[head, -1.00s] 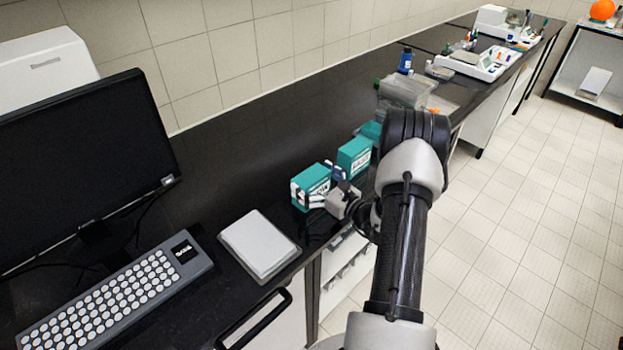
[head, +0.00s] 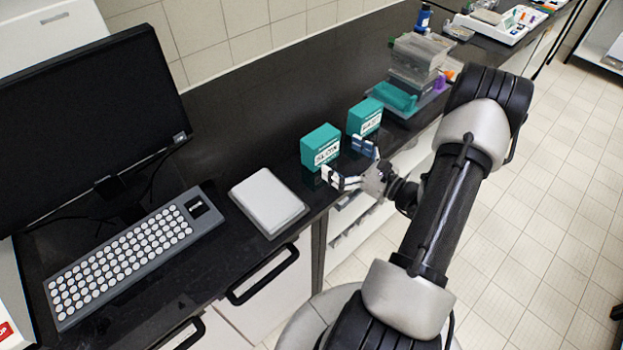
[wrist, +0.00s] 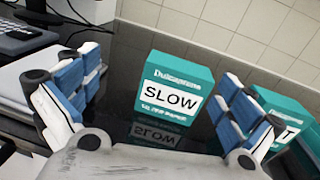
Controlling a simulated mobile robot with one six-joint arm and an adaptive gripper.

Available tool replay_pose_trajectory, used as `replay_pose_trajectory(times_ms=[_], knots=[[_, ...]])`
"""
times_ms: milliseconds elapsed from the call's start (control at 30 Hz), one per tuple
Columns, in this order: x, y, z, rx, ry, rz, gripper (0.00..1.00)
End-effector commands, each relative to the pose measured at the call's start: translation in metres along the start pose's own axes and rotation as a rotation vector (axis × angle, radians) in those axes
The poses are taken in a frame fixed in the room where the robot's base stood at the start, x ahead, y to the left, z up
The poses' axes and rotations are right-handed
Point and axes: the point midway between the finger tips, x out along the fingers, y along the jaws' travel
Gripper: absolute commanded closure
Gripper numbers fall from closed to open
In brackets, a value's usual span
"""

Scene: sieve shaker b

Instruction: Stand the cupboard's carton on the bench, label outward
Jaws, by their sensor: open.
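A teal carton (head: 321,147) stands upright on the black bench (head: 225,150), between a white pad and a second teal carton (head: 365,117). Its white SLOW label faces the bench's front edge and my gripper. In the wrist view the SLOW carton (wrist: 178,80) stands between and beyond the fingers, with its reflection on the bench top below it. My gripper (head: 350,163) is open and empty, in front of the carton, with a visible gap to it. The second carton also has a label on its front, partly hidden by the right finger in the wrist view.
The white pad (head: 267,200), keyboard (head: 130,258) and monitor (head: 90,130) are to the left. Clear containers (head: 418,60) and a teal tray (head: 393,96) are beyond the second carton. White shelving (head: 352,215) shows below the bench. Floor at right is clear.

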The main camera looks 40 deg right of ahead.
Motion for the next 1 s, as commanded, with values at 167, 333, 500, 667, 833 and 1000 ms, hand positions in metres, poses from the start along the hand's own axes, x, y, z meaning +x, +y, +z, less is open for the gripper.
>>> replay_pose_trajectory(times_ms=[167,333,500,667,833,1000], knots=[[0.047,0.099,0.077,-0.226,0.042,0.413,0.00],[0.044,0.210,0.127,-0.518,0.102,0.834,0.00],[0.004,0.291,0.153,-0.875,0.156,1.196,0.00],[-0.043,0.329,0.165,-1.272,0.194,1.461,0.00],[-0.085,0.335,0.177,-1.752,0.213,1.634,0.00],[-0.104,0.323,0.194,-2.193,0.212,1.666,0.00]])
